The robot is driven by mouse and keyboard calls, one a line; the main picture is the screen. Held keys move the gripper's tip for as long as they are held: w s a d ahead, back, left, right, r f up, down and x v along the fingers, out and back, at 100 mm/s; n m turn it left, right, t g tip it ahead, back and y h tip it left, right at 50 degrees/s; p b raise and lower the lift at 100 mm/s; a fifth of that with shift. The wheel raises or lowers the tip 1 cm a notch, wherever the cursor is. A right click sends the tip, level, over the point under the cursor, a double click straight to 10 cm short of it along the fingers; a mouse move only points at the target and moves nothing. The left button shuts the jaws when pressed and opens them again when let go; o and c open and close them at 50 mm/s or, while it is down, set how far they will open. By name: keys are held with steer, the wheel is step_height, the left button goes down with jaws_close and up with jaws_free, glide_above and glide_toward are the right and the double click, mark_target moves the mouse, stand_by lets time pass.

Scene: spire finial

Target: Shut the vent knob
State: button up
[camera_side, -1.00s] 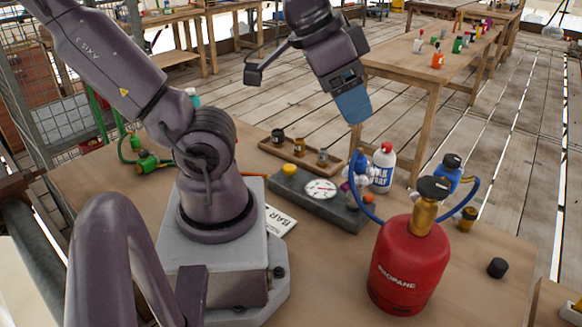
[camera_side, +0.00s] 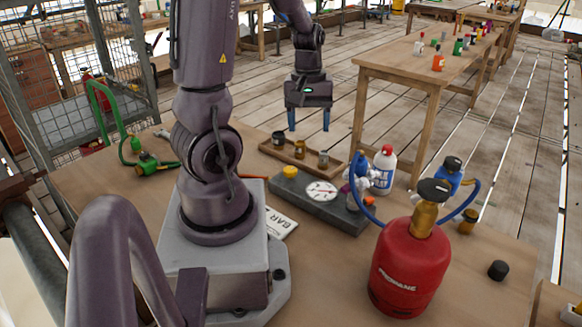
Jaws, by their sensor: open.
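A grey block (camera_side: 335,213) on the workbench carries a round dial gauge (camera_side: 321,191) and a yellow knob (camera_side: 290,172) at its left end. Fittings with a pale purple part (camera_side: 358,176) stand at its right end, joined to a blue hose (camera_side: 360,205). I cannot tell for certain which of these is the vent knob. My gripper (camera_side: 308,122) points down with its two blue fingers apart and nothing between them. It hangs in the air, above and behind the block in the picture, touching nothing.
A red propane cylinder (camera_side: 398,270) with a black-topped brass valve stands at the front right. A wooden tray (camera_side: 308,158) holding small jars lies behind the block. Bare benchtop lies front centre.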

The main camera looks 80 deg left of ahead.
mark_target(291, 170)
steer(key=s+a+f+n, duration=0.3)
steer(key=a+f+n, duration=0.1)
steer(key=a+n, duration=0.4)
steer(key=shift+n+y, duration=0.3)
steer(key=shift+y, duration=0.1)
steer(key=f, duration=0.8)
steer(key=d+f, duration=0.1)
steer(key=f, duration=0.3)
steer(key=shift+f, duration=0.2)
steer(key=c, duration=0.9)
